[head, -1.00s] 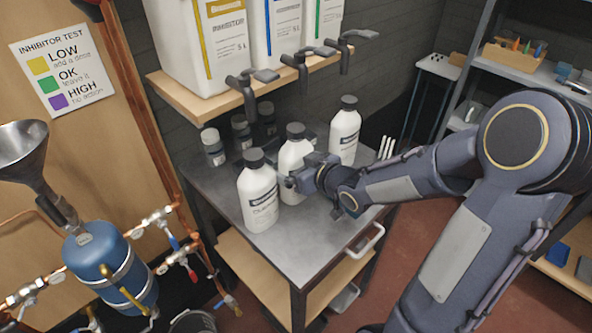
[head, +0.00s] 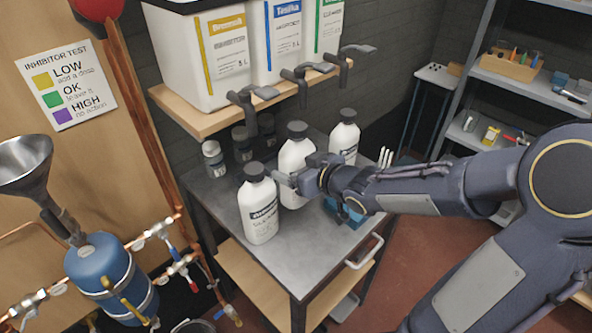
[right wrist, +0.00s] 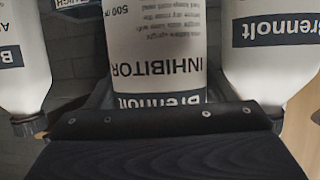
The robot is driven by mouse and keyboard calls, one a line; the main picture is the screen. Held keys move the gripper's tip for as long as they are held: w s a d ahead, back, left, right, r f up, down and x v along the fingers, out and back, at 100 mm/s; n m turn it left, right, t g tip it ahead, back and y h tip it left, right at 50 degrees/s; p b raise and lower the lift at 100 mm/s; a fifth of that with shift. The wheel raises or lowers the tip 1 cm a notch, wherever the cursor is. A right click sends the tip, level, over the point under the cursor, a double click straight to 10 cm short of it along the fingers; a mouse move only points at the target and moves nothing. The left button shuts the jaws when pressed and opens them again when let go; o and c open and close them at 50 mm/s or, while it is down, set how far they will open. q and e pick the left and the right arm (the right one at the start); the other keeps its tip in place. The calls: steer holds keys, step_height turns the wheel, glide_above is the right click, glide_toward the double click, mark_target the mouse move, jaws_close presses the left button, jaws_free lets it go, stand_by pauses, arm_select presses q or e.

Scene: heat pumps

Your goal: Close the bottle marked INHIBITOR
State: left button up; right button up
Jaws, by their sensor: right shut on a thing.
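The bottle marked INHIBITOR (head: 293,160) is the middle one of three white bottles on the grey cart top. It stands upright with a black cap (head: 297,128) at its top; how tight the cap sits cannot be told. Its Brennolt INHIBITOR label (right wrist: 158,70) shows upside down in the right wrist view. My right gripper (head: 291,182) is shut on this bottle's body, reaching from the right. Its dark body (right wrist: 160,125) covers the lower wrist view, hiding the bottle's top there. My left gripper is not in view.
Similar capped bottles stand close by, one at the front left (head: 259,210) and one behind right (head: 344,140). Small dark-capped jars (head: 213,158) stand at the back. Taps (head: 245,97) hang from the shelf above. A blue item (head: 345,213) lies near my right wrist.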

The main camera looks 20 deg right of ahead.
mark_target(301, 162)
steer(key=s+r, duration=0.1)
steer(key=s+r+p, duration=0.1)
steer(key=s+r, duration=0.1)
steer(key=r, duration=0.1)
steer(key=shift+a+r+p, duration=0.1)
steer(key=shift+a+p, duration=0.2)
steer(key=shift+a, duration=0.1)
steer(key=s+a+r+p, duration=0.2)
steer(key=s+r+p, duration=0.1)
steer(key=s, duration=0.5)
steer(key=shift+s+a+r, duration=0.25)
steer(key=shift+s, duration=0.1)
steer(key=o, duration=0.4)
steer(key=c, duration=0.7)
steer(key=shift+c, duration=0.2)
